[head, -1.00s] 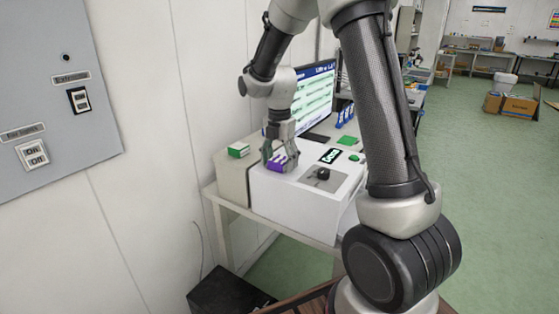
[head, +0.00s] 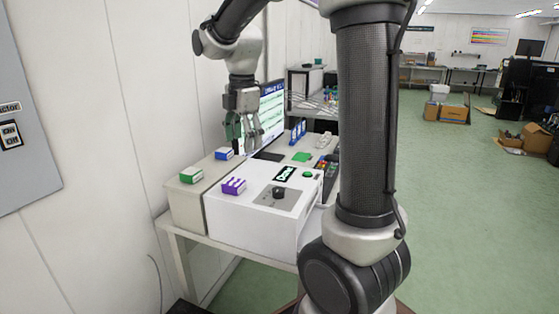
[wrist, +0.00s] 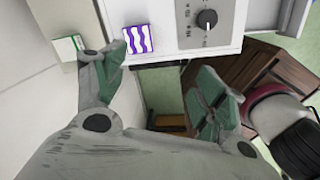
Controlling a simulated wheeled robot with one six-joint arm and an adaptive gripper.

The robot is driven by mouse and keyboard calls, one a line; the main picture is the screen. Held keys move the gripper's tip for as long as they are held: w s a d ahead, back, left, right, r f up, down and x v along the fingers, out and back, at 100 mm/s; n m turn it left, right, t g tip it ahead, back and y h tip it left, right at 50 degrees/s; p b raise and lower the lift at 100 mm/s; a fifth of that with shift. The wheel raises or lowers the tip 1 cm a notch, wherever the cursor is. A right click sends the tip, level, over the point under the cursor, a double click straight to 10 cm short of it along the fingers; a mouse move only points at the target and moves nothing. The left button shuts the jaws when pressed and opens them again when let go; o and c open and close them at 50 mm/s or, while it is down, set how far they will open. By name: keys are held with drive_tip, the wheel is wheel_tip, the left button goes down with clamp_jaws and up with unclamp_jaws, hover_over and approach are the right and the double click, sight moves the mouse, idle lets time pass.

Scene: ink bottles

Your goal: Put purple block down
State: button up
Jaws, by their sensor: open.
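The purple block (head: 234,186), purple with white markings, rests on top of the white machine (head: 250,222), near its left edge. It also shows in the wrist view (wrist: 138,40), beyond my fingers and apart from them. My gripper (head: 243,142) is open and empty, raised above and behind the block in the head view. In the wrist view its two green-padded fingers (wrist: 160,92) are spread wide with nothing between them.
A green block (head: 191,175) and a blue block (head: 224,154) sit on the beige box (head: 187,203) left of the machine. A black knob (head: 279,192) and a green button (head: 307,174) are on the machine's top. A monitor (head: 272,108) stands behind.

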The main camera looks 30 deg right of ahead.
drive_tip(key=s+d+m+t, duration=0.3)
drive_tip(key=s+m, duration=1.6)
drive_tip(key=s, duration=0.3)
drive_tip(key=shift+s+m+t, duration=0.2)
drive_tip(key=shift+m+t, duration=0.1)
drive_tip(key=shift+m, duration=0.1)
drive_tip(key=shift+d+r, duration=0.1)
drive_tip(key=shift+r, duration=0.05)
